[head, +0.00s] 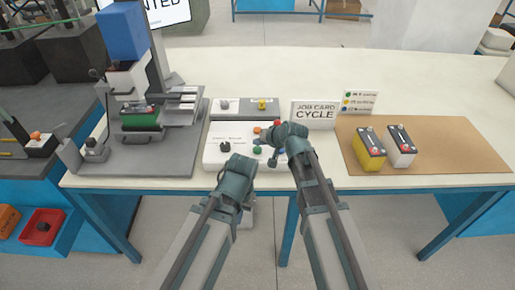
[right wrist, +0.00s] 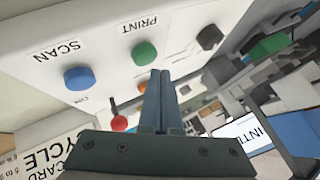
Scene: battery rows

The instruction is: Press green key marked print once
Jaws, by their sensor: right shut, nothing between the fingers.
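The green key (head: 257,149) is a round button on a white control panel (head: 212,158). In the right wrist view the green key (right wrist: 145,52) lies beside the label PRINT. My right gripper (head: 262,141) hangs over the panel, close to the green key. In the right wrist view its fingers (right wrist: 160,74) are together and empty, with their tips just below the green key in the picture; whether they touch it I cannot tell. My left gripper (head: 240,162) is at the panel's front edge, its fingers not clearly visible.
A blue key (right wrist: 79,78) marked SCAN, an orange key (right wrist: 142,87), a black knob (right wrist: 209,37) and a red-ended lever (right wrist: 118,122) neighbour the green key. A job card sign (head: 314,114) stands behind. Two batteries (head: 370,150) stand on a brown mat (head: 450,160) at right.

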